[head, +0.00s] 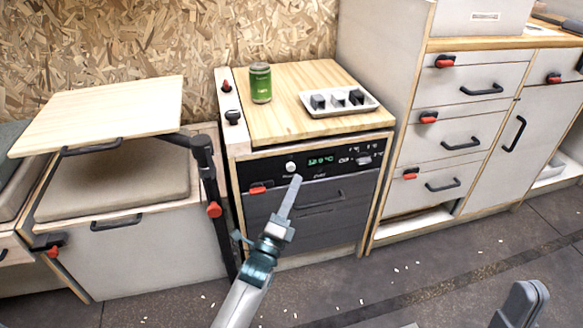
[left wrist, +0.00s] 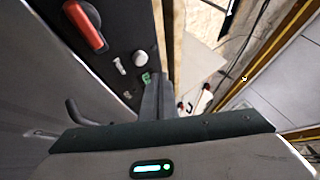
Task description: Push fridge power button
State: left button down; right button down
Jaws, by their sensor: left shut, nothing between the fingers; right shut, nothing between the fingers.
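The fridge (head: 310,198) has a dark front under a wooden top. Its black panel carries a round silver button (head: 291,166) with small lettering below, left of a green display (head: 320,160). My left gripper (head: 296,180) is shut and empty, its tip just below the button in the head view. In the left wrist view the button (left wrist: 139,58) lies just beyond the fingertips (left wrist: 156,80), with the green display (left wrist: 146,78) partly behind them. Contact cannot be told. My right gripper (head: 525,300) shows in part at the lower right, shut and empty, away from the fridge.
A red latch (head: 260,188) sits left of the button. A green can (head: 260,83) and a white tray (head: 340,102) stand on top. A raised wooden tabletop (head: 103,112) on a black post is at left, drawers (head: 455,135) at right.

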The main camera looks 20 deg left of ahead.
pick_arm(q)
jog(key=shift+s+d+p, duration=0.3)
jog(key=shift+s+d, duration=0.25)
jog(key=shift+s, duration=0.3)
jog(key=shift+s+d+p, duration=0.3)
jog(key=shift+s+d, duration=0.25)
jog(key=shift+s, duration=0.25)
